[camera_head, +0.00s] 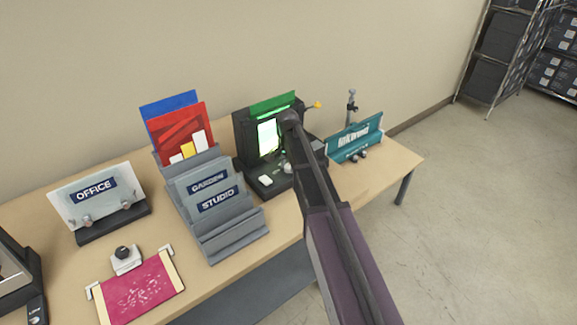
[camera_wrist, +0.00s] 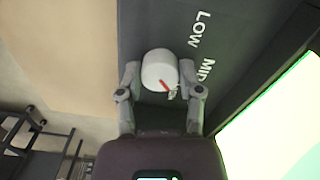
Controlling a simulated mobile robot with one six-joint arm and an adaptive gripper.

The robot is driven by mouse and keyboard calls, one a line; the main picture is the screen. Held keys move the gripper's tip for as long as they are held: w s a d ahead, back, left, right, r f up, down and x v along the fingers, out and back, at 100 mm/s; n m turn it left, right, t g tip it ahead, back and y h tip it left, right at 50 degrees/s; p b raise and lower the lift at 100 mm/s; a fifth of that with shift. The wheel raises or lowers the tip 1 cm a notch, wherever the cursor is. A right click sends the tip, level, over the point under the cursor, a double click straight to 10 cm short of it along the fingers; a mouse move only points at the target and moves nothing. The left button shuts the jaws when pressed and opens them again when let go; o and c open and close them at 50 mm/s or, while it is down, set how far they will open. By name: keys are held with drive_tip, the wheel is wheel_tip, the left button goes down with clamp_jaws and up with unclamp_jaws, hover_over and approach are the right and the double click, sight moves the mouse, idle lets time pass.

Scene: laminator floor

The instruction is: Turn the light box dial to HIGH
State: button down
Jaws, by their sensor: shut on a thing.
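The light box (camera_head: 243,139) stands at the back of the table, with a lit green-white screen and a dark base. In the wrist view its dark panel (camera_wrist: 235,60) carries the white words LOW and MID. Its dial (camera_wrist: 155,66) is a round white knob with a red pointer mark. The mark slants to the lower right, below the direction of MID; any label there is hidden by a finger. My gripper (camera_wrist: 162,78) is shut on the dial, one finger on each side. In the head view my arm covers part of the box.
A grey sign rack (camera_head: 237,232) stands left of the light box. A teal sign in a holder (camera_head: 352,140) stands to its right. An OFFICE sign (camera_head: 77,198) and a pink sheet on a clamp board (camera_head: 140,297) are farther left. The table's right end is fairly clear.

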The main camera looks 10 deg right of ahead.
drive_tip(key=shift+s+m, duration=0.1)
drive_tip(key=shift+m, duration=1.1)
drive_tip(key=shift+c, duration=1.3)
unclamp_jaws()
drive_tip(key=shift+n, duration=0.4)
